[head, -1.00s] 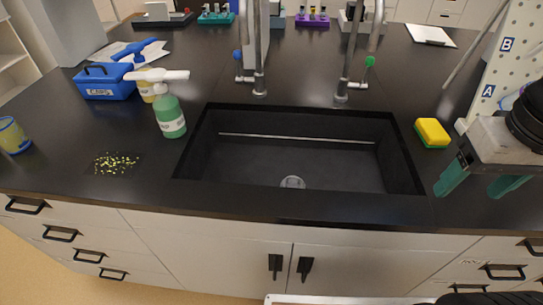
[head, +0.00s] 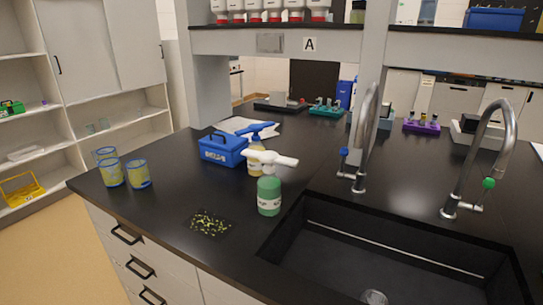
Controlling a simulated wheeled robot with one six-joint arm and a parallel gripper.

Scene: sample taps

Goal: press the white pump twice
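The white pump (head: 268,158) is the wide head on top of a bottle of green liquid (head: 269,194).
A blue caddy (head: 223,150) stands left of the bottles. Several yellow-blue cups (head: 138,175) stand at the counter's left end. Yellow-green bits (head: 210,223) lie in front of the bottle. The black sink (head: 400,245) and two tall taps (head: 361,150) are to the right.

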